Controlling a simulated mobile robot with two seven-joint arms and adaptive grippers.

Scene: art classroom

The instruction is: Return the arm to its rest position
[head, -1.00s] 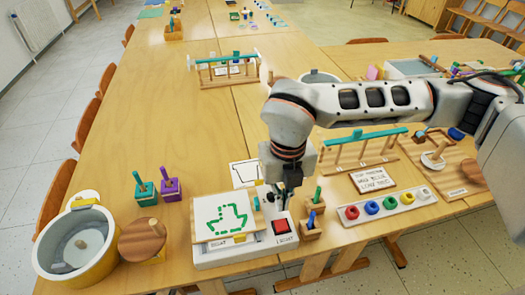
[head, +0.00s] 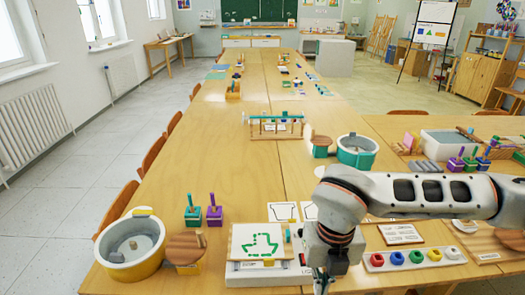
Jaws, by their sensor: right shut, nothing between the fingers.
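My right arm comes in from the right, and its gripper (head: 321,283) points down at the bottom edge of the head view. It is shut and empty, over the right end of the white light box, its tips close to the frame edge. The white light box (head: 240,281) lies at the table's near side, with a card (head: 262,242) bearing a green dashed outline on top. A small red part shows on the box beside my gripper, partly hidden. My left gripper is not in view.
The table's middle is mostly clear.

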